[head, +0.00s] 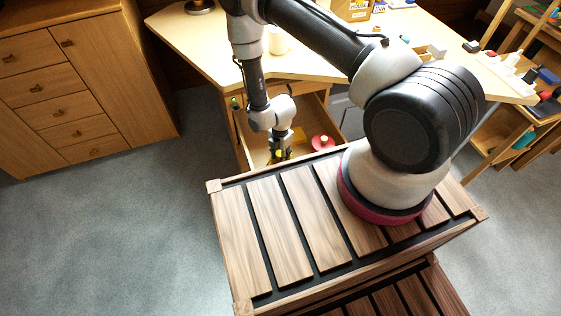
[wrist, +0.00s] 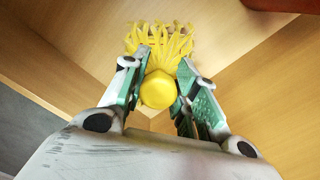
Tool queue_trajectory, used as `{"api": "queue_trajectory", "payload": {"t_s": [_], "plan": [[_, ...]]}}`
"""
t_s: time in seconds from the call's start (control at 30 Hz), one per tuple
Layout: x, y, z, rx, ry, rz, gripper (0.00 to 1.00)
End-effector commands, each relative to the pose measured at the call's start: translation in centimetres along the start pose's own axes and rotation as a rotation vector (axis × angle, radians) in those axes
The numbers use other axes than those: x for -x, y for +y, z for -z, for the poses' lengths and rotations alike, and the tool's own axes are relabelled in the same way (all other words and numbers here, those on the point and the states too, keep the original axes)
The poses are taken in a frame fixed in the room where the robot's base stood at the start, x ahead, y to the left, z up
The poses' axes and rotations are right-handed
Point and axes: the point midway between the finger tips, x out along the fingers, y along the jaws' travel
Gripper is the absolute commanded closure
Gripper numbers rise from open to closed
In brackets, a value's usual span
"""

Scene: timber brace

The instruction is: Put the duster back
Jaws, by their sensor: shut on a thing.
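The yellow duster (wrist: 160,90) is in the wrist view, with a round knob facing the camera and a fringe of yellow strands beyond it. My gripper (wrist: 163,88) is shut on the duster's knob, with a green-padded finger on each side. In the head view my gripper (head: 279,153) is low inside the open desk drawer (head: 243,153), with the yellow of the duster (head: 277,155) at its tip. The strands are close to the drawer's wooden inside; I cannot tell whether they touch it.
A red round object (head: 322,142) lies in the drawer to the right of my gripper. The desk top (head: 188,38) overhangs the drawer's back. A wooden cabinet (head: 85,85) stands at left, with bare floor (head: 150,205) between.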

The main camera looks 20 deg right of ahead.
Motion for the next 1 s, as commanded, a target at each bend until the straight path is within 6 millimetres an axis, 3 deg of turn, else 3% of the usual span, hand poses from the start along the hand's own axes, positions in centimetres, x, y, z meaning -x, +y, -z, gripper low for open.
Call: {"api": "queue_trajectory", "payload": {"t_s": [0.33, 0.67, 0.7, 0.8, 1.0], "plan": [[-4.3, 0.0, 0.0, -0.002, 0.000, 0.000, 1.00], [-4.5, 0.0, 0.0, -0.002, 0.000, 0.000, 1.00], [-4.6, 0.0, 0.0, -0.002, 0.000, 0.000, 0.69], [-4.5, 0.0, 0.0, -0.002, 0.000, 0.000, 0.51], [-4.5, 0.0, 0.0, -0.002, 0.000, 0.000, 0.49]]}}
